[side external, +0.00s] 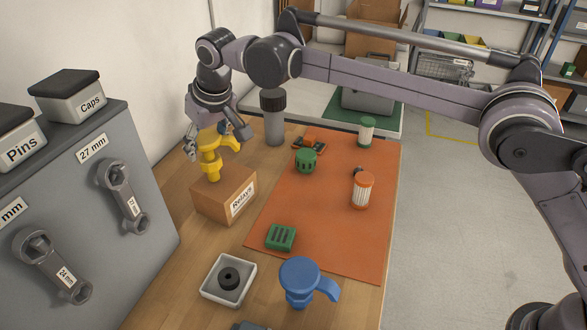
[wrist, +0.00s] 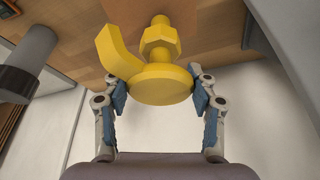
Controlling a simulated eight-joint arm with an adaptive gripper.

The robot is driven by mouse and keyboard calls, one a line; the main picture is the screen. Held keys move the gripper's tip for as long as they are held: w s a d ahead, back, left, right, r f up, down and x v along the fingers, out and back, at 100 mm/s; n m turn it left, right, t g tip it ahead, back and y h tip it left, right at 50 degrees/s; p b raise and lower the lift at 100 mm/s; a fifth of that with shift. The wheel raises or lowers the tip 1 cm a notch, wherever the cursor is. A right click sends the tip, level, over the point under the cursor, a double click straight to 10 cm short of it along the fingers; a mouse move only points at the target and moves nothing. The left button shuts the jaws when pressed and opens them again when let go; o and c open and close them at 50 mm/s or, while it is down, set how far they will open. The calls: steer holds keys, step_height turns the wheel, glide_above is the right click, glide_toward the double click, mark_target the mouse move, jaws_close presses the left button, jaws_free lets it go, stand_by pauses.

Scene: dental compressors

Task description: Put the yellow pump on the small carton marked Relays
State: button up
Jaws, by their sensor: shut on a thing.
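The yellow pump (side external: 209,158) is upright, with its spout to the right, over the left part of the small brown carton (side external: 225,193) marked Relays. Its lower end meets the carton's top in the side view; I cannot tell whether it touches or hangs just above. My gripper (side external: 216,135) is above the carton, shut on the pump's wide round head. In the wrist view the pads of my gripper (wrist: 158,90) press both sides of the yellow head (wrist: 163,84), with the narrow stem pointing away.
A grey cylinder with a dark cap (side external: 274,120) stands close to the right of my gripper. A grey cabinet (side external: 110,215) with wrenches is at left. The orange mat (side external: 330,235) holds several green and orange parts. A white tray (side external: 229,280) and a blue pump (side external: 303,280) stand in front.

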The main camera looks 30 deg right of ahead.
steer(key=shift+f, duration=0.1)
steer(key=o, duration=1.7)
steer(key=shift+f, duration=0.1)
steer(key=v, duration=1.2)
steer(key=s+d+r+m, duration=0.1)
steer(key=d+r, duration=0.1)
steer(key=d, duration=0.8)
steer(key=s+d+f+m+t+h, duration=0.1)
steer(key=s+d+f, duration=0.2)
steer(key=s+d, duration=0.55)
steer(key=s+d+f+m+t, duration=0.1)
steer(key=s+d+f, duration=0.3)
steer(key=d, duration=0.8)
steer(key=shift+m+t+h, duration=0.4)
steer(key=shift+m+t, duration=0.1)
steer(key=shift+m, duration=0.2)
steer(key=s+d+f, duration=0.2)
steer(key=s+f, duration=0.1)
steer(key=s+d+f, duration=0.2)
steer(key=s+f, duration=0.1)
steer(key=s, duration=0.1)
steer(key=s+d+f, duration=0.2)
steer(key=s+f, duration=0.1)
steer(key=s, duration=0.1)
steer(key=shift+s+d, duration=0.15)
steer(key=shift+s, duration=0.05)
